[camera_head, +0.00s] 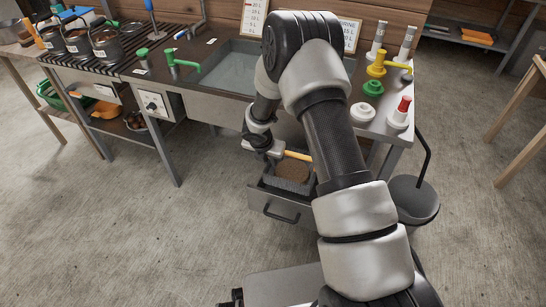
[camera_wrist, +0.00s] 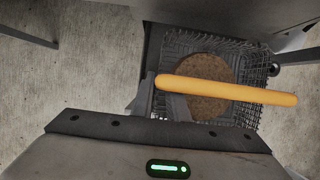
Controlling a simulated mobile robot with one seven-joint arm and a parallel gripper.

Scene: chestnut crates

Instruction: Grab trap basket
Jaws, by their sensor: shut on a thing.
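The trap basket (camera_head: 287,184) is a dark wire-mesh basket with a yellow-orange bar handle (camera_head: 298,156) across its top. It sits in or just over an open drawer below the sink counter; how high it sits I cannot tell. In the wrist view the basket's mesh (camera_wrist: 247,110) shows around a brown round mass (camera_wrist: 206,72) inside, with the handle (camera_wrist: 230,91) crossing over it. My gripper (camera_head: 277,152) is shut on the handle near its left end. In the wrist view the gripper (camera_wrist: 150,98) partly hides the basket's near left side.
The drawer (camera_head: 270,209) has a dark pull on its front. The counter with the sink (camera_head: 232,70) lies above and behind it. A grey bin (camera_head: 414,198) stands to the right. Green, white, red and yellow fittings (camera_head: 372,88) stand on the counter. The concrete floor in front is clear.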

